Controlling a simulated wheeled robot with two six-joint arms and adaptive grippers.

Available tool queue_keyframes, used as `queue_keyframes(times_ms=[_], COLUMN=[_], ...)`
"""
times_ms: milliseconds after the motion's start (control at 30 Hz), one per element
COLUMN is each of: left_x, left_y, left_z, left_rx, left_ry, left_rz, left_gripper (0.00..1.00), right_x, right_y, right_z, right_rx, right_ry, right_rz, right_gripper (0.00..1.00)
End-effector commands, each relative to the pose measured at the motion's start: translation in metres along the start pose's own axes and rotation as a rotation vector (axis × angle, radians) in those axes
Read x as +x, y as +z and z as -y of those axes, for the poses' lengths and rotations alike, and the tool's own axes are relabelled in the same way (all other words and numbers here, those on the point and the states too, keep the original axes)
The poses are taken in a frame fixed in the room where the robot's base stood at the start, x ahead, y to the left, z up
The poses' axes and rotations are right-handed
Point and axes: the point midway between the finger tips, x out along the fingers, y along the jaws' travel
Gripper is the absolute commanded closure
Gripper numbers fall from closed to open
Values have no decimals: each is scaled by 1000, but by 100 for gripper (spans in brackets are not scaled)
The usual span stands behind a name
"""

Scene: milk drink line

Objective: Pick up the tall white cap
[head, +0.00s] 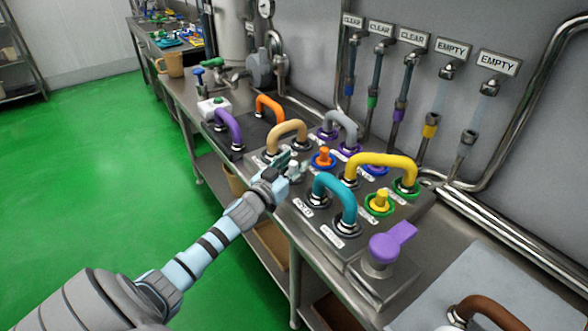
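The tall white cap (295,171) appears as a small pale piece on the panel (327,238), between the tan handle and the teal handle. My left gripper (285,164) reaches in from the lower left, with its dark fingers right at the cap. The fingers partly cover the cap, and I cannot tell whether they are closed on it or just beside it. My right gripper is out of view.
Around the cap stand a tan handle (287,127), a teal handle (337,186), an orange cap (323,155), a yellow handle (382,158) and a yellow cap (381,199). A purple lever (391,243) sits nearer. Hoses hang from the wall behind.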

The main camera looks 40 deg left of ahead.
Motion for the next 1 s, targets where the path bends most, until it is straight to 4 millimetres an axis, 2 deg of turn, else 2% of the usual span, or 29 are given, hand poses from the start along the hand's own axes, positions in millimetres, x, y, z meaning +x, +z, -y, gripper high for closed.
queue_keyframes(times_ms=[33,200,233,500,633,767,867,1000], left_x=[0,0,0,0,0,0,0,0], left_y=[0,0,0,0,-10,-37,-69,-123], left_z=[0,0,0,0,0,0,0,0], left_rx=[0,0,0,0,-1,0,1,4], left_ry=[0,0,0,0,0,0,2,3], left_rz=[0,1,1,1,0,0,-3,-5], left_gripper=[70,97,100,100,100,100,100,100], right_x=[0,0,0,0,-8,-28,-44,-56], right_y=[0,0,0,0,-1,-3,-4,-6], right_z=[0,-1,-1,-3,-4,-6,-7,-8], right_rx=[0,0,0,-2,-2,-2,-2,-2], right_ry=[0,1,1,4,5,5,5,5], right_rz=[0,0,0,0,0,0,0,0], right_gripper=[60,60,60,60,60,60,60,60])
